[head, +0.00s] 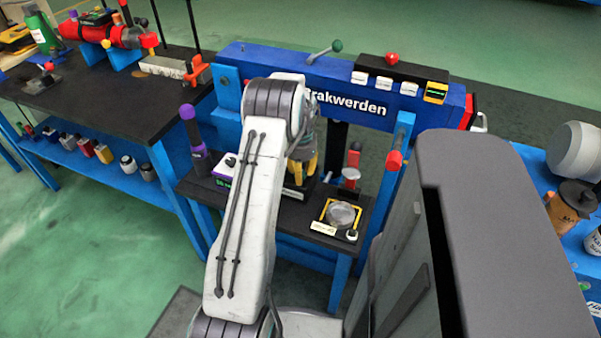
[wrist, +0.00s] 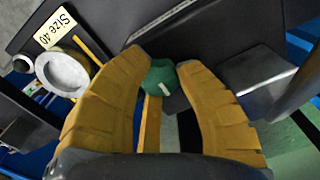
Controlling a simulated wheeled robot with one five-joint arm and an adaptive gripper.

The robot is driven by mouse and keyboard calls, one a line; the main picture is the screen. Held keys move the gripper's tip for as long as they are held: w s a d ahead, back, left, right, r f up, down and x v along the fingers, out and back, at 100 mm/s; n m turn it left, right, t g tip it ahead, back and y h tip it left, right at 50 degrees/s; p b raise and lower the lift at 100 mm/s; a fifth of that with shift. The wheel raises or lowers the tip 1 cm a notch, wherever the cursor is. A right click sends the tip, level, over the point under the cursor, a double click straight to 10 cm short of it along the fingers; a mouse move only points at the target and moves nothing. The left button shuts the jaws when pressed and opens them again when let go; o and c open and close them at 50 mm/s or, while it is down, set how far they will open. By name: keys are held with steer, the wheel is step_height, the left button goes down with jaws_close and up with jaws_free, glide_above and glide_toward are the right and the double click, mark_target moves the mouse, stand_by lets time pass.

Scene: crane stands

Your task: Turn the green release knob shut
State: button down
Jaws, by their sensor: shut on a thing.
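The green release knob (wrist: 160,77) shows in the wrist view between my two yellow fingertips. It carries a small white mark, and a yellow bar lies just below it. My gripper (wrist: 160,74) is shut on the knob, with a finger on each side. In the head view my gripper (head: 300,182) reaches down over the dark bench under the blue beam. The knob is hidden there behind my arm and fingers.
A round metal cup (wrist: 66,73) with a "Size 40" label (wrist: 54,27) sits beside the left finger. A purple-topped post (head: 194,135) stands left.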

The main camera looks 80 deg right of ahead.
steer(key=c, duration=0.8)
jaws_free()
steer(key=shift+c, duration=0.2)
step_height(320, 180, up, 12)
stand_by(0.5)
